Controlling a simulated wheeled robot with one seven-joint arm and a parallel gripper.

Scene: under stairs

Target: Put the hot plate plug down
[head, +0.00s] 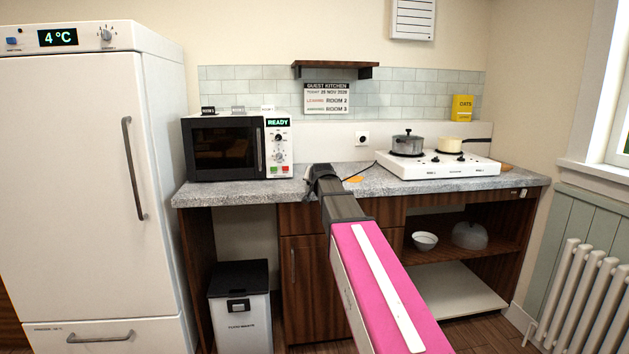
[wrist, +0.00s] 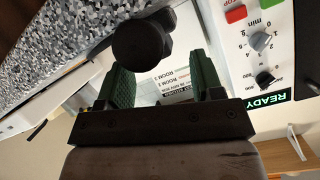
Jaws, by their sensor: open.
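The white hot plate (head: 440,172) stands on the right of the worktop, with a grey pot and a cream pan on it. Its dark cord (head: 361,171) runs left along the worktop towards my gripper (head: 322,176). In the wrist view, a dark round-bodied piece, apparently the plug (wrist: 140,45), shows at the tips of my gripper (wrist: 162,72). The jaws are open, with green pads apart. The plug overlaps the tip of the left finger in that view. I cannot tell whether it touches a finger or rests on the worktop. My arm hides it in the head view.
A microwave (head: 238,147) reading READY stands close left of my gripper. An orange disc (head: 353,179) lies on the speckled worktop (head: 240,190). A wall socket (head: 362,139) is behind, apparently empty. A shelf (head: 335,71) hangs above. A fridge (head: 75,190) stands left.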

